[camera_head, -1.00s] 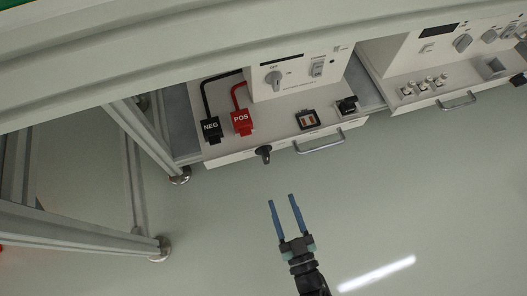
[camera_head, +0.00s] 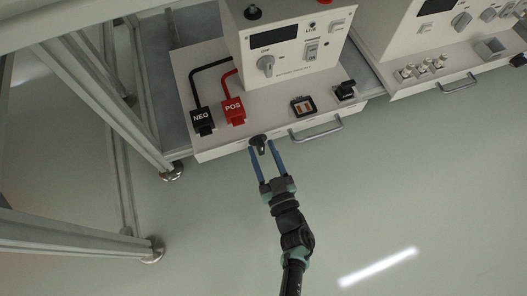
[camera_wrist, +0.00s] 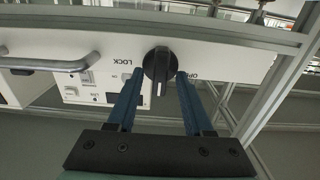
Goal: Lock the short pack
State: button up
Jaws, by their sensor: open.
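A black rotary knob (camera_head: 258,140) sits on the front face of the white drawer-like base (camera_head: 222,151). In the wrist view the knob (camera_wrist: 157,64) is between the label LOCK on the left and a partly hidden label starting OP on the right. Its grip bar looks roughly upright in that view, between the labels. My gripper (camera_head: 262,149) is open, its two blue fingers on either side of the knob. In the wrist view the gripper (camera_wrist: 159,76) straddles the knob; I cannot tell whether the fingers touch it. No pack is clearly identifiable.
Black NEG (camera_head: 202,119) and red POS (camera_head: 233,110) plugs stand on the base. A small black-framed part (camera_head: 303,106) and a black clamp-like part (camera_head: 345,90) are to their right. A metal handle (camera_head: 318,131) protrudes right of the knob. Frame legs stand left; the floor in front is clear.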

grip_shut()
dwell(0.5)
jog(key=m+p, duration=0.2)
jog(key=m, duration=0.1)
jog(key=shift+d+m, duration=0.1)
jog(key=shift+m, duration=0.3)
jog(key=m, duration=0.4)
jog(key=shift+d+m+p, duration=0.1)
jog(key=shift+m+p, duration=0.2)
jog(key=shift+p, duration=0.1)
jog(key=m, duration=0.4)
jog(key=shift+f+m, duration=0.2)
jog(key=shift+m, duration=0.1)
jog(key=shift+f+m+p, duration=0.1)
jog(key=shift+m+p, duration=0.35)
jog(key=shift+m, duration=2.05)
